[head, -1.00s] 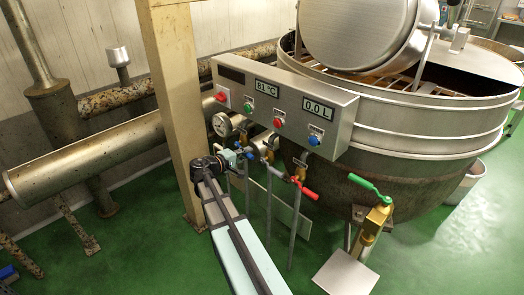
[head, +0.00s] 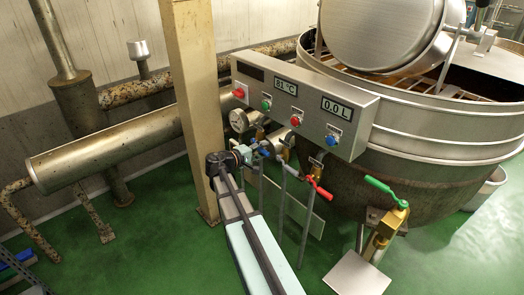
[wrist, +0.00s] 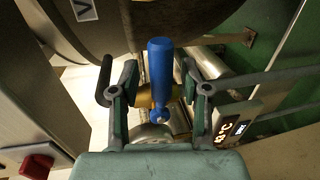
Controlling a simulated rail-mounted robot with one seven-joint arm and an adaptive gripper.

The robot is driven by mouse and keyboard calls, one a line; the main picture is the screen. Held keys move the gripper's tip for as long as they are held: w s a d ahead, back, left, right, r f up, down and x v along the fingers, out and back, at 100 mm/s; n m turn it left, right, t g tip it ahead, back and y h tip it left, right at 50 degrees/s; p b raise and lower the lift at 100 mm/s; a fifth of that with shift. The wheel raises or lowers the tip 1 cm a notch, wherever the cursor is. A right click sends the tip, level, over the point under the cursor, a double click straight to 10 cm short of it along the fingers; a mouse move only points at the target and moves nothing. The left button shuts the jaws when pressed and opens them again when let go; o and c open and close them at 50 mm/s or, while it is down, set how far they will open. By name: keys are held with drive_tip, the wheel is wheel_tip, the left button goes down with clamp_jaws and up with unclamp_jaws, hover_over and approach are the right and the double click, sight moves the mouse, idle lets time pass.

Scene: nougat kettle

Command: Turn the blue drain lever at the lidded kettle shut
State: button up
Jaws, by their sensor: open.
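The blue drain lever (wrist: 160,75) shows in the wrist view, between and beyond the two fingers of my open gripper (wrist: 156,92). Its handle points toward the top of that picture, and brass shows behind its pivot. I cannot tell whether a finger touches it. In the head view the blue lever (head: 264,153) is a small blue spot just right of my gripper (head: 246,154), below the control box. The lidded kettle (head: 440,130) stands at the right with its round lid (head: 380,32) tilted up.
A control box (head: 305,105) with buttons and displays sits above the levers. A red lever (head: 319,189) and a green lever (head: 384,191) are to the right. A beige post (head: 190,100) stands close left of my gripper. A metal plate (head: 357,273) is at the lower right.

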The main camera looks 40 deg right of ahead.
drive_tip(key=a+r, duration=0.2)
drive_tip(key=a, duration=0.9)
drive_tip(key=shift+s+a+r, duration=0.2)
drive_tip(key=shift+a, duration=0.15)
